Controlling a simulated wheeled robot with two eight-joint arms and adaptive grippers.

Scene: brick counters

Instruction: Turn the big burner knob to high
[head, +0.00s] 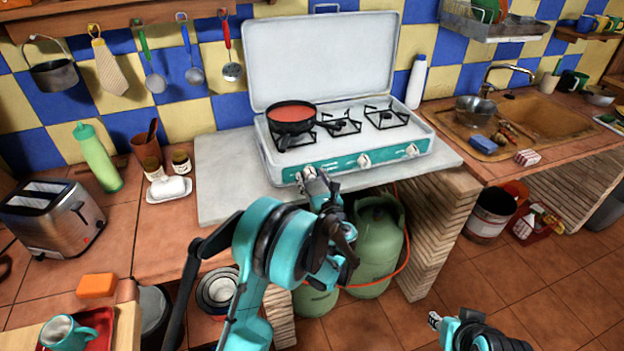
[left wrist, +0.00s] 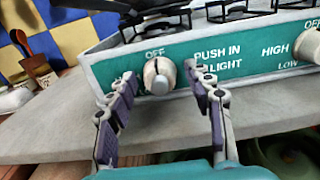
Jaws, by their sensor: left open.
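The stove (head: 340,168) has a teal front panel with a row of white knobs. In the left wrist view, the leftmost knob (left wrist: 158,76) has its dark mark pointing up toward the word OFF. My left gripper (left wrist: 159,72) is open, with one finger on each side of that knob; I cannot tell whether they touch it. The middle knob (head: 363,160) and right knob (head: 412,149) are clear. My right gripper (head: 434,319) is low at the bottom, its jaws unclear.
A pan of red sauce (head: 291,115) sits on the left burner. The raised lid (head: 320,60) stands behind. The grey slab (head: 225,180) is bare left of the stove. Green gas bottles (head: 377,240) and an orange hose are below. A white bottle (head: 417,82) stands to the right.

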